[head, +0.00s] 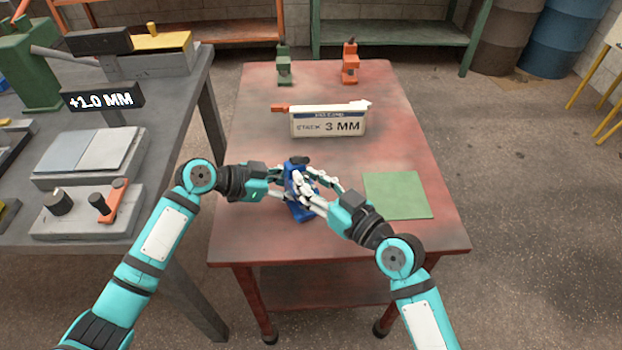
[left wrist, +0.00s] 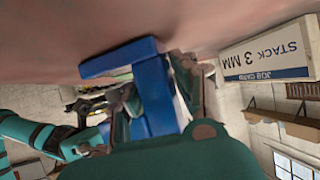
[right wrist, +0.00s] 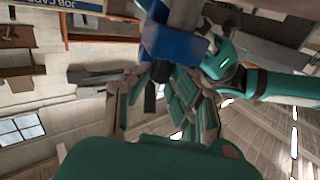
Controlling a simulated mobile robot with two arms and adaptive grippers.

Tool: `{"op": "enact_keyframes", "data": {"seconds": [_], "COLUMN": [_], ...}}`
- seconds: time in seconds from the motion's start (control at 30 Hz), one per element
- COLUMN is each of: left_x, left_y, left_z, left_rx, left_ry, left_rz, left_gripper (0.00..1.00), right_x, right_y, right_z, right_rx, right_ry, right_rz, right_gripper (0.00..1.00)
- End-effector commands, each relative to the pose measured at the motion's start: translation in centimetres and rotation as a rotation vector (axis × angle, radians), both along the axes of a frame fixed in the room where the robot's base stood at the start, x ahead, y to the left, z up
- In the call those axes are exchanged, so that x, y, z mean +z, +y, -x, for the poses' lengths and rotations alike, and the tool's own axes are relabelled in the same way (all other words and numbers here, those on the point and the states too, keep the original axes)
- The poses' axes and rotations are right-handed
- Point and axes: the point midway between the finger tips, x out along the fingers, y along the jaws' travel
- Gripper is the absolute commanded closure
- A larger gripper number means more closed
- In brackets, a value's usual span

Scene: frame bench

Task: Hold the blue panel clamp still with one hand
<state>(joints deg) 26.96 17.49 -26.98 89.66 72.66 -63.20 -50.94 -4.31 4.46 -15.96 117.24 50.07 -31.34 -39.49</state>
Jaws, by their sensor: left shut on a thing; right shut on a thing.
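The blue panel clamp (head: 303,214) stands upright on the red table, with a black knob on top. In the left wrist view the clamp (left wrist: 152,95) stands between the fingers, its blue foot against the tabletop. My left gripper (head: 284,186) comes from the left and is shut on the clamp's body. My right gripper (head: 314,183) comes from the right and is shut on the clamp too. The right wrist view shows the clamp's blue part (right wrist: 172,45) at the fingertips. The fingers hide much of the clamp's middle.
A "STACK 3 MM" job card (head: 328,122) stands behind the clamp. A green mat (head: 397,195) lies to the right. A green clamp (head: 284,66) and an orange clamp (head: 350,64) stand at the far edge. A grey bench (head: 175,110) with tools is at left.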

Motion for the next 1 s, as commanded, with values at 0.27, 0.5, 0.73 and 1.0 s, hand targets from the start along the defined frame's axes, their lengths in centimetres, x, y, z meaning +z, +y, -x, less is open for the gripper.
{"op": "enact_keyframes", "data": {"seconds": [0.27, 0.5, 0.73, 1.0], "left_x": [0.10, 0.11, 0.11, 0.12], "left_y": [-0.05, -0.07, -0.08, -0.07], "left_z": [0.03, 0.03, 0.02, 0.00], "left_rx": [-0.001, -0.001, -0.001, -0.001], "left_ry": [0.000, 0.000, 0.000, 0.000], "left_rz": [0.003, 0.003, 0.003, 0.003], "left_gripper": [0.90, 0.90, 0.90, 0.90], "right_x": [-0.18, -0.15, -0.15, -0.16], "right_y": [0.38, 0.43, 0.38, 0.37], "right_z": [0.26, 0.30, 0.31, 0.29], "right_rx": [-0.161, -0.237, -0.254, -0.253], "right_ry": [0.014, 0.016, 0.016, 0.017], "right_rz": [-0.001, 0.005, 0.008, 0.009], "right_gripper": [1.00, 1.00, 1.00, 0.79]}}
